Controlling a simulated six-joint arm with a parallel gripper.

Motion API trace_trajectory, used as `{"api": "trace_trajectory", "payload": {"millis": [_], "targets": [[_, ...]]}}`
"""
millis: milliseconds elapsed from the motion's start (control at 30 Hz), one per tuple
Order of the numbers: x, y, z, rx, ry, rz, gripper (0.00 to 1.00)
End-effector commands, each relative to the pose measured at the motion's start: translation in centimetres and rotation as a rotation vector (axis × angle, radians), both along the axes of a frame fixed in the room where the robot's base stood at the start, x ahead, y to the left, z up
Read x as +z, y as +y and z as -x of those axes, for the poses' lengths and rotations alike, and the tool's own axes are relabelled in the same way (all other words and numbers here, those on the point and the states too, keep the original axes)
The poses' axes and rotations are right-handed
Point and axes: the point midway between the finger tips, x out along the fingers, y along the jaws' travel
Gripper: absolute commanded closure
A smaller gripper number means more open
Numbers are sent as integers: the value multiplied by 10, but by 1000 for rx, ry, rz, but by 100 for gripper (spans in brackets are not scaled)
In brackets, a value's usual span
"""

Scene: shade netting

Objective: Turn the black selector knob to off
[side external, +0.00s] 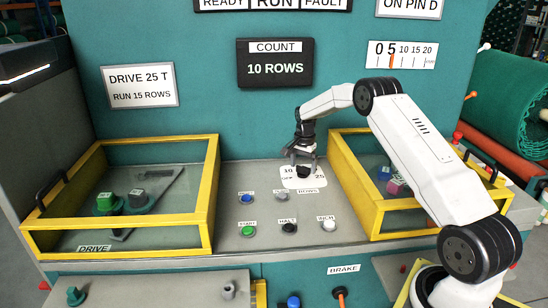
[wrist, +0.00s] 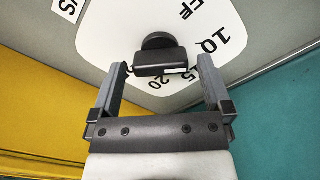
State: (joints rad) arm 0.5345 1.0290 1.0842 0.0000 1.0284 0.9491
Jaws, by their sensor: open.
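The black selector knob (wrist: 160,54) sits on a white dial plate (wrist: 105,40) with OFF and numbers including 10, 15 and 20 around it. In the wrist view its grip bar lies crosswise, with a small white mark at the lower right edge; I cannot tell which label it points to. My gripper (wrist: 162,63) is open, its two fingers at either side of the knob with gaps between.
Yellow-framed clear guards stand left (side external: 212,195) and right (side external: 345,190) of the dial. Several push buttons, including a green one (side external: 248,231), sit on the panel in front. A COUNT display (side external: 274,78) reads 10 ROWS on the teal wall behind.

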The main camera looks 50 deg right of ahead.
Motion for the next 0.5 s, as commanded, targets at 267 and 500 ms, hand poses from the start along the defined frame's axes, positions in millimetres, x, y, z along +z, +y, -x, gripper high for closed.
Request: {"api": "trace_trajectory", "payload": {"millis": [267, 500], "targets": [[-12, 0, 0, 0, 0, 0, 0], [-12, 0, 0, 0, 0, 0, 10]]}}
